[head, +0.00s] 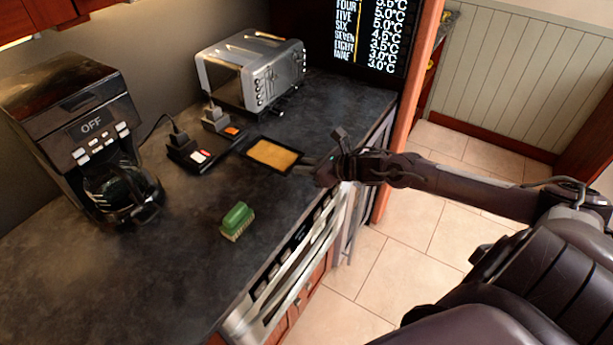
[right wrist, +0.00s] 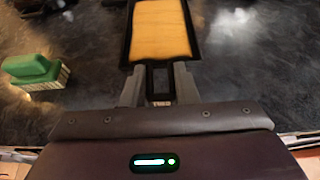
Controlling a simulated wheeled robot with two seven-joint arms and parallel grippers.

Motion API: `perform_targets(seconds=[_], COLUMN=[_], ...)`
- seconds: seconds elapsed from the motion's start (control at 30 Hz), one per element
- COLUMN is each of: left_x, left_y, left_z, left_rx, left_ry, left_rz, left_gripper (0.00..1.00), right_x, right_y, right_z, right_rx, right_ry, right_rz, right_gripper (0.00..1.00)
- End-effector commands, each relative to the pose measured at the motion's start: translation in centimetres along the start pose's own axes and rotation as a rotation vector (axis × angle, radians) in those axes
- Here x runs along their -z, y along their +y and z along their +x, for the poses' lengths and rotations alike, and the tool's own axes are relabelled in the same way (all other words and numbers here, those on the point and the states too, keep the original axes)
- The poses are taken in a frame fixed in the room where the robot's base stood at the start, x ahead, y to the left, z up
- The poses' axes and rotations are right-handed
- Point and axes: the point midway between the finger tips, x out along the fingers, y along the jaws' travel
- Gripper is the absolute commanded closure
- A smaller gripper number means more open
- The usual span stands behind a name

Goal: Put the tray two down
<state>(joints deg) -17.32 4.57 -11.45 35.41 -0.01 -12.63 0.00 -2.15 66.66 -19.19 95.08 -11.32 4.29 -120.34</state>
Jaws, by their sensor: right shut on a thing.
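The tray (head: 272,153) is a small dark-rimmed rectangle with a flat yellow-orange inside. It is at the counter's right part, in front of the toaster. My right gripper (head: 306,166) is shut on the tray's near end. In the right wrist view the tray (right wrist: 160,28) points straight away from my right gripper (right wrist: 158,82), with its dark handle between the two fingers. Small pale lettering shows on the handle, too blurred to read surely. The tray looks level and low over the counter; I cannot tell whether it touches. My left gripper is not in view.
A green brush (head: 237,221) lies on the dark counter (head: 190,270). Black devices with plugs (head: 190,152) sit left of the tray. A toaster (head: 252,70) and a coffee maker (head: 85,135) stand behind. A black board (head: 372,35) lists temperatures. The counter front-left is clear.

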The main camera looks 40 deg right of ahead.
Motion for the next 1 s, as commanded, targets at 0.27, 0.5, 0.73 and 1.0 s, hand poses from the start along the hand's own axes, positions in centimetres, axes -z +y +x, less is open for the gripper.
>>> perform_targets(seconds=[0.27, 0.5, 0.73, 1.0], left_x=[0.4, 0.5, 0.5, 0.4], left_y=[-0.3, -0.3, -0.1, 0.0], left_z=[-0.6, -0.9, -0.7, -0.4], left_rx=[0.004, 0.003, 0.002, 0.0], left_ry=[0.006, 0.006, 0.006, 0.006], left_rz=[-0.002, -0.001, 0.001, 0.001], left_gripper=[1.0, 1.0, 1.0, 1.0], right_x=[2.4, 4.4, 4.5, 4.7], right_y=[-0.1, -0.1, -0.1, -0.1], right_z=[1.2, 2.1, 2.2, 2.2], right_rx=[0.001, 0.001, 0.001, 0.001], right_ry=[-0.001, -0.003, -0.002, 0.0], right_rz=[0.003, -0.002, -0.002, -0.001], right_gripper=[1.0, 1.0, 1.0, 0.55])
